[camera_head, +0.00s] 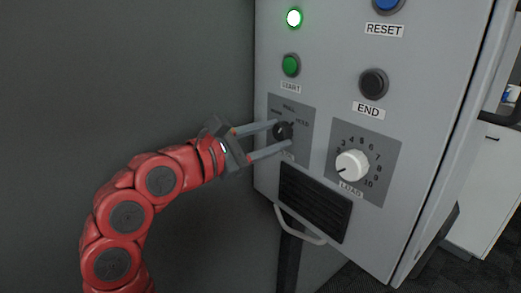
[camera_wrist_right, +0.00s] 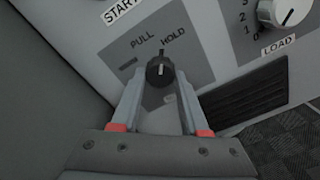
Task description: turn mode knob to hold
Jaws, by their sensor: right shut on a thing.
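The mode knob (camera_head: 283,130) is a small black knob on a dark grey plate of the control panel. It also shows in the right wrist view (camera_wrist_right: 160,69), below the PULL and HOLD labels. Its pointer end is turned up, roughly toward the HOLD label (camera_wrist_right: 173,33); the exact alignment is hard to tell. My right gripper (camera_head: 282,133) reaches in from the left, with one finger on each side of the knob, shut on it. In the right wrist view the gripper (camera_wrist_right: 160,77) straddles the knob. My left gripper is not in view.
A white LOAD dial (camera_head: 352,165) sits right of the mode knob. Above are the green START button (camera_head: 291,65), black END button (camera_head: 373,83) and blue RESET button (camera_head: 388,4). A lit green lamp (camera_head: 294,18) is at the top. Below are a black vent (camera_head: 315,202) and a handle (camera_head: 300,228).

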